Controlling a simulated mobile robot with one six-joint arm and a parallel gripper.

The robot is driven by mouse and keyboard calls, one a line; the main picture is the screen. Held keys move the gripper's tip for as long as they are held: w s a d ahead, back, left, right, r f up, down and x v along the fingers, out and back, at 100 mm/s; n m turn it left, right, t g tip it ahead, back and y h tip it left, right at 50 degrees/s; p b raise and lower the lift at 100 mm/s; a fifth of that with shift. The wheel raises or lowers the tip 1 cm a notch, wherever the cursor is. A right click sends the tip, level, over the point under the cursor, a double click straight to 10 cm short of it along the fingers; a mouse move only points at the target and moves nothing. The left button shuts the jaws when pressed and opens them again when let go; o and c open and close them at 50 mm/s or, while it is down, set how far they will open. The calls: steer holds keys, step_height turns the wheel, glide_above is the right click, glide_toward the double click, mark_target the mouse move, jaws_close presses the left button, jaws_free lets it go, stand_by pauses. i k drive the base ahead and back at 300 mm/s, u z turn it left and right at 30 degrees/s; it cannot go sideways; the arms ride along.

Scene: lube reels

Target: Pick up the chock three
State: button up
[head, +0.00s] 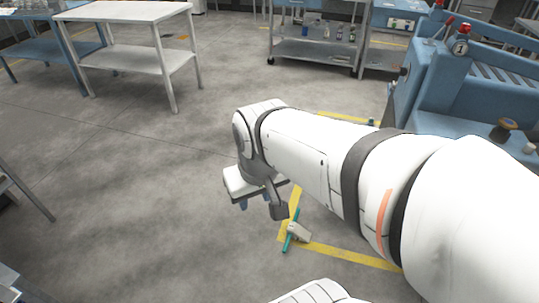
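A small pale beige block (300,232) lies on the floor just below my gripper in the head view, at the corner of the yellow floor lines. A teal rod or handle (289,243) lies against its left side; I cannot tell whether the two are joined. This looks like a chock, but no number is readable on it. My gripper (262,207) points down, above and slightly left of the block in the picture, apparently apart from it. The fingers are small and partly hidden by the wrist, so their opening is unclear.
Yellow tape (345,254) marks the floor. A blue machine (460,90) with gauges stands at the right. A white two-shelf table (125,12) stands at the upper left and a shelf cart (315,48) at the back. The grey floor (130,190) at left is clear.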

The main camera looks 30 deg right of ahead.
mark_target(294, 231)
steer(key=z, duration=0.65)
steer(key=i, duration=0.95)
steer(key=z, duration=0.7)
steer(key=k, duration=0.8)
steer(key=z, duration=0.15)
steer(key=i, duration=0.8)
steer(key=u, duration=0.1)
